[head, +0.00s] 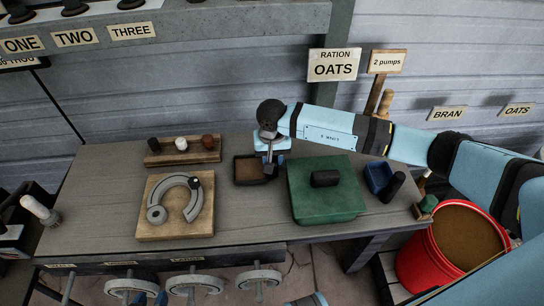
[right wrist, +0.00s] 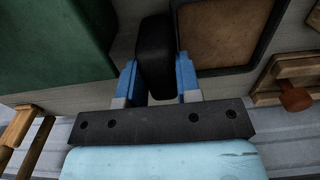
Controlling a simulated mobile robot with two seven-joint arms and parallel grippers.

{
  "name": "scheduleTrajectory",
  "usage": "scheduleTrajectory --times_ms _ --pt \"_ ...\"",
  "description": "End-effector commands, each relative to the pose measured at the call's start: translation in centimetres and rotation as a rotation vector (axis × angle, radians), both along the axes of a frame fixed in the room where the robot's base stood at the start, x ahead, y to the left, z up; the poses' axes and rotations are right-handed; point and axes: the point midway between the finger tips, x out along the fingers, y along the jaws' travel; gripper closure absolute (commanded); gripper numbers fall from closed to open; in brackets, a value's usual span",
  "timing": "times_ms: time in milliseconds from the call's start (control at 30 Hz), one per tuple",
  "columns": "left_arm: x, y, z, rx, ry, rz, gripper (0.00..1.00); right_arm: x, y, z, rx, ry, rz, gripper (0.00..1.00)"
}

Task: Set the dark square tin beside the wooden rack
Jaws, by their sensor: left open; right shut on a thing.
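The dark square tin (head: 237,171) has brown contents and is at the middle of the bench, left of a green box. The wooden rack (head: 184,157) lies to its left, with a gap of bare bench between them. My right gripper (head: 270,166) comes in from the right and is shut on a black grip (right wrist: 155,58) at the tin's side. The tin's brown inside shows beside the fingers in the right wrist view (right wrist: 225,30). I cannot tell if the tin touches the bench. My left gripper (head: 153,287) seems to show as blue parts below the bench's front edge, open, mostly hidden.
The green box (head: 312,205) with a black knob is close right of the tin. A blue container (head: 376,177) is farther right. A red bucket (head: 432,264) stands off the bench's right end.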

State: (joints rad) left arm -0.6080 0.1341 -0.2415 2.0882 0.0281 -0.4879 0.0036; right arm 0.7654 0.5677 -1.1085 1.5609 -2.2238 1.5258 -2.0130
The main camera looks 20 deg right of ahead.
Motion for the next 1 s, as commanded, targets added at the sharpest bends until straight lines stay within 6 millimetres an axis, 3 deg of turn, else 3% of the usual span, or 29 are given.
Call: scheduleTrajectory --times_ms 800,833,933,1000 --pt "0.0 -0.3 -1.1 -0.011 0.005 0.010 0.57 0.0 0.0 -1.0 0.000 0.000 0.000 1.00" --pt "0.0 -0.3 -1.1 -0.011 0.005 0.010 0.57 0.0 0.0 -1.0 0.000 0.000 0.000 0.66" --pt "0.0 -0.3 -1.0 -0.011 0.005 0.010 0.57 0.0 0.0 -0.9 0.000 0.000 0.000 0.43" --pt "0.0 -0.3 -1.0 -0.010 0.003 0.009 0.57 0.0 0.0 -0.9 0.000 0.000 0.000 0.39"
